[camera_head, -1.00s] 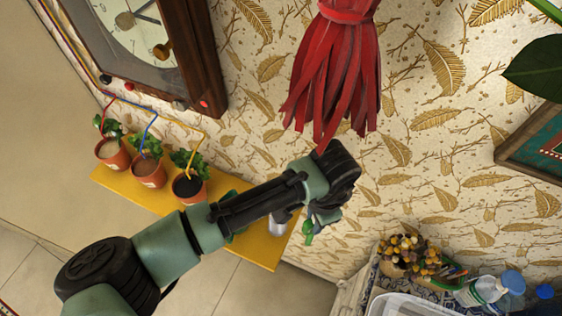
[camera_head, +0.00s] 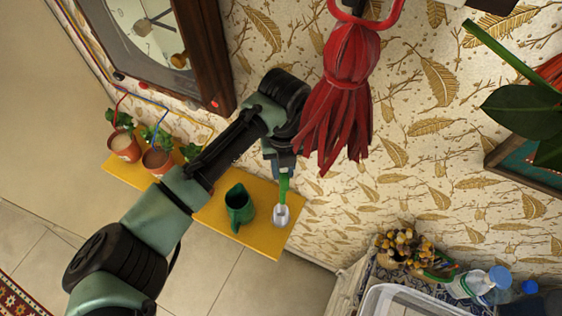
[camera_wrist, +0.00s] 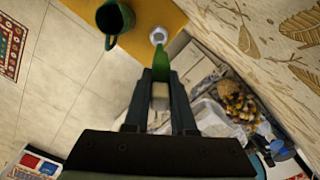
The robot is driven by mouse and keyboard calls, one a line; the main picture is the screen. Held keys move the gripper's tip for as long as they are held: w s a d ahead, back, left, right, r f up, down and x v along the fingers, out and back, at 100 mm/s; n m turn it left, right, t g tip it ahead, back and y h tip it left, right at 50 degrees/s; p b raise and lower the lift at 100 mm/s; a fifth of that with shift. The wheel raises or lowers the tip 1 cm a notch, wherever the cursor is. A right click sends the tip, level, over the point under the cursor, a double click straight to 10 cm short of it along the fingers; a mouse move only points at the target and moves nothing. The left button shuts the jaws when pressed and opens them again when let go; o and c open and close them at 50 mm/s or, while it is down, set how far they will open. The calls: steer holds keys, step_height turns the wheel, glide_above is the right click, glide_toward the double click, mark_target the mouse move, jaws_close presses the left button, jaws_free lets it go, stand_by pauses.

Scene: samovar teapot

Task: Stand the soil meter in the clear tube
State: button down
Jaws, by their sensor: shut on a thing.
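My gripper (camera_head: 281,168) is shut on the green soil meter (camera_head: 284,189), which hangs below the fingers. The clear tube (camera_head: 281,216), a small silvery-white cup shape, stands at the right end of the yellow shelf. The meter's lower end overlaps the tube's mouth in the head view; I cannot tell whether it is inside or just above. In the wrist view the meter (camera_wrist: 161,67) sticks out between my fingers (camera_wrist: 160,88) toward the tube (camera_wrist: 158,36), with its far end close to the tube's rim.
A dark green jug (camera_head: 239,208) stands on the yellow shelf (camera_head: 262,240) left of the tube. Potted plants (camera_head: 157,160) stand further left. A red tassel (camera_head: 343,110) hangs close beside my gripper. Bottles (camera_head: 492,282) and a clear bin (camera_head: 410,302) are at lower right.

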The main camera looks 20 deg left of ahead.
steer(key=shift+a+r+m, duration=0.1)
steer(key=shift+a+m, duration=0.2)
steer(key=shift+m, duration=0.3)
steer(key=shift+f+b, duration=4.2)
steer(key=shift+f, duration=1.3)
steer(key=c, duration=0.7)
jaws_free()
steer(key=shift+o, duration=0.2)
steer(key=shift+r, duration=0.1)
step_height(320, 180, up, 13)
steer(key=b, duration=0.2)
steer(key=shift+b, duration=0.3)
